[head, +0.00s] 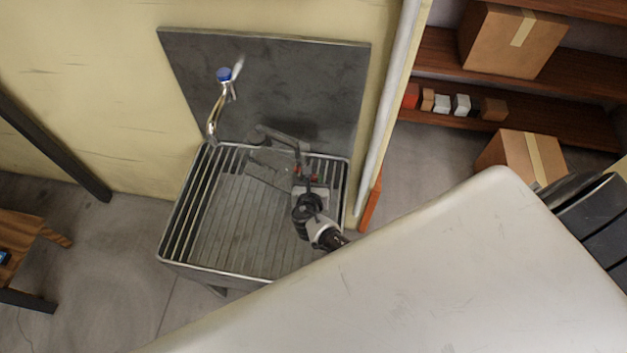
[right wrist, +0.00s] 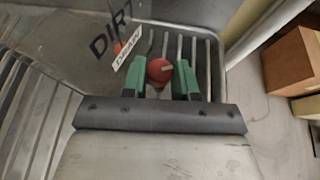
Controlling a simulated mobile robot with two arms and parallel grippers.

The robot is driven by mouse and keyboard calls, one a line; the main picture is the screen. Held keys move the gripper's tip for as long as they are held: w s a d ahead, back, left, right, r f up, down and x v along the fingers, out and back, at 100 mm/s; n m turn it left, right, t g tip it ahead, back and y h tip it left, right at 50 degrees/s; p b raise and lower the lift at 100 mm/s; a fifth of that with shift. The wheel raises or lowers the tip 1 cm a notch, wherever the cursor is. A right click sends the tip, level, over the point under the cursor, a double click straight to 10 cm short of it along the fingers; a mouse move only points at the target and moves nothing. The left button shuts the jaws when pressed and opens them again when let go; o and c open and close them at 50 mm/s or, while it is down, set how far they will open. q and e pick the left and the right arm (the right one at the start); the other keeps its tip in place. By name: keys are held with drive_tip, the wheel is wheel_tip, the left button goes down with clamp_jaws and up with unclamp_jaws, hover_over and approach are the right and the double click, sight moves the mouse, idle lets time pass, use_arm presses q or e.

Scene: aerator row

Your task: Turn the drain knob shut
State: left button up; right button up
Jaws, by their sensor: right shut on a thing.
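The red drain knob (right wrist: 159,71) sits between the two green finger pads of my right gripper (right wrist: 160,80) in the right wrist view. The gripper is shut on it. A pale line marks the knob's face. In the head view my right gripper (head: 306,176) reaches to the back right of the slatted metal sink (head: 163,243). A little red shows at its fingers, with the knob mostly hidden there. My left gripper is not in view.
A tap with a blue top (head: 224,75) stands at the back left of the sink, before a dark backsplash (head: 300,80). A pale post (head: 390,100) rises close on the right. Shelves with cardboard boxes (head: 510,40) are beyond it.

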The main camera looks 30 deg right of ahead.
idle(0.5)
drive_tip(key=o, duration=0.9)
